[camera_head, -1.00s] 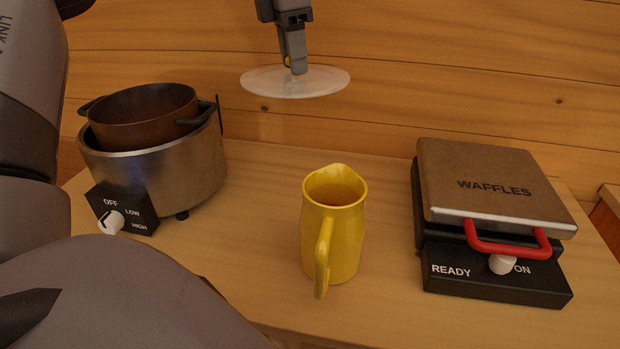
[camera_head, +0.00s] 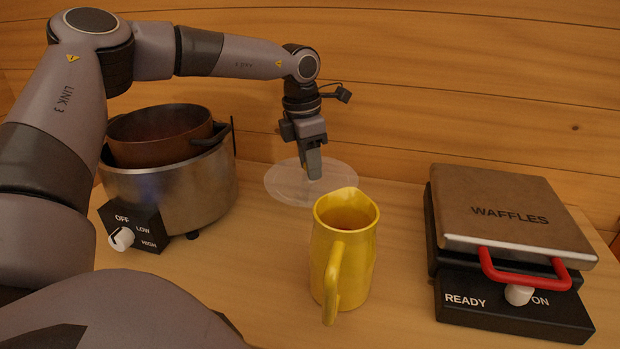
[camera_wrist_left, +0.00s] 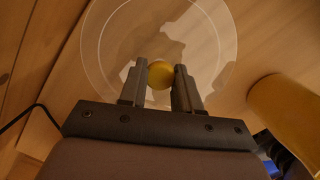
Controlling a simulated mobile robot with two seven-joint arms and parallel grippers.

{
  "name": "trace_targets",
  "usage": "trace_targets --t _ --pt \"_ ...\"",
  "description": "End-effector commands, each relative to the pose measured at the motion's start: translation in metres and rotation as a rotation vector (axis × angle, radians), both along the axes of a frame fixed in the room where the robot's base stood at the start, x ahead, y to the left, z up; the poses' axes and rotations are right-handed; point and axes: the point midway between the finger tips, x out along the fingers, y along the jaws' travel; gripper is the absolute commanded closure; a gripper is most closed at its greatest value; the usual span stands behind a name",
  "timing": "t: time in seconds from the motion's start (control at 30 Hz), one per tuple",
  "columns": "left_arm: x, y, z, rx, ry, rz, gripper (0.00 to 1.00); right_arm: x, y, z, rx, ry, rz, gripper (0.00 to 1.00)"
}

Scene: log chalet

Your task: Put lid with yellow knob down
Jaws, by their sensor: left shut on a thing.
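The clear round lid (camera_head: 283,181) is low over the back of the counter, between the slow cooker and the yellow pitcher. I cannot tell whether it touches the counter. My left gripper (camera_head: 313,174) comes down on it from above. In the left wrist view the yellow knob (camera_wrist_left: 161,75) sits between the two fingers (camera_wrist_left: 161,82), and the lid's clear disc (camera_wrist_left: 110,45) spreads out beyond it. The left gripper is shut on the knob. In the head view the knob is hidden by the fingers. My right gripper is not in view.
A yellow pitcher (camera_head: 342,262) stands just in front of the lid. A slow cooker (camera_head: 190,190) with a brown pot (camera_head: 160,140) in it stands at the left. A waffle maker (camera_head: 510,215) is at the right. A wooden wall is close behind.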

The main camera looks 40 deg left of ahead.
Motion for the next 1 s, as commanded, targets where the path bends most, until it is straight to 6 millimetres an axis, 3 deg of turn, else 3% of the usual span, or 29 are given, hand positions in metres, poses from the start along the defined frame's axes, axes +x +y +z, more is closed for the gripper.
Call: trace_targets --t 0.23,0.67,0.7,0.77,1.0 --pt "-0.001 0.0 -0.035 -0.002 0.003 0.001 1.0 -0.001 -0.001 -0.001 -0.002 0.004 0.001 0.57" --pt "0.0 0.0 -0.044 0.0 0.0 0.0 1.0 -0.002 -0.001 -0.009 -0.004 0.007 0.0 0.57" --pt "-0.001 0.0 -0.043 0.0 0.002 0.001 0.58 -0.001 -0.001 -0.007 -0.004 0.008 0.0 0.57" --pt "-0.001 0.0 -0.042 0.0 0.002 0.001 0.42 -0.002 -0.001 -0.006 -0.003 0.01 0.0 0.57" --pt "-0.001 0.0 -0.042 0.0 0.002 0.001 0.42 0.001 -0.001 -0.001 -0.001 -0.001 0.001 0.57"
